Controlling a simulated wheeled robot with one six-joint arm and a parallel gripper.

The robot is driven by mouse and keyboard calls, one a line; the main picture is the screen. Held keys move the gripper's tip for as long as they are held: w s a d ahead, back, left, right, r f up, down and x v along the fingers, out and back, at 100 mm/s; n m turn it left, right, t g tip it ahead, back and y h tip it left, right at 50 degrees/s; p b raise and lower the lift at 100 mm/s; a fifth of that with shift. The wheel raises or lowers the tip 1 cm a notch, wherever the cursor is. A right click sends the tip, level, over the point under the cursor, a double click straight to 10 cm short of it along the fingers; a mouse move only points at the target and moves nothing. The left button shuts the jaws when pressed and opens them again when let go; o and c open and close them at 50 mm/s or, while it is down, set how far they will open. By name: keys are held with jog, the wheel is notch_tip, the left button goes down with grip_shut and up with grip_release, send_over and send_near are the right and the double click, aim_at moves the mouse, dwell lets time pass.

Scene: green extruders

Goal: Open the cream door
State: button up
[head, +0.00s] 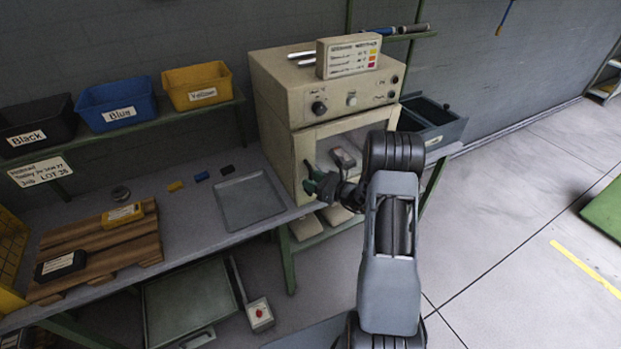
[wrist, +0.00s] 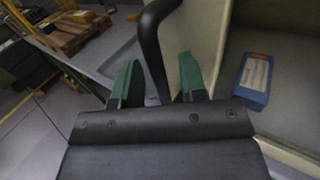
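The cream door (head: 303,163) is on the front of a cream cabinet (head: 275,95) in the head view. Its pale frame surrounds a see-through or open area. The door also shows in the wrist view as a cream strip (wrist: 205,45). A black bar handle (wrist: 152,42) stands out from it. My gripper (head: 322,184) is at the door's left side. In the wrist view, its green fingers (wrist: 157,82) are apart, one on each side of the handle, with gaps visible. I cannot tell whether the door is ajar. My arm hides its right part.
A grey tray (head: 249,200) lies on the bench left of the door. A label box (head: 348,56) stands on top of the cabinet.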

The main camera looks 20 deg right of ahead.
jog(key=shift+w+a, duration=0.2)
jog(key=shift+w, duration=0.05)
grip_shut()
dwell(0.3)
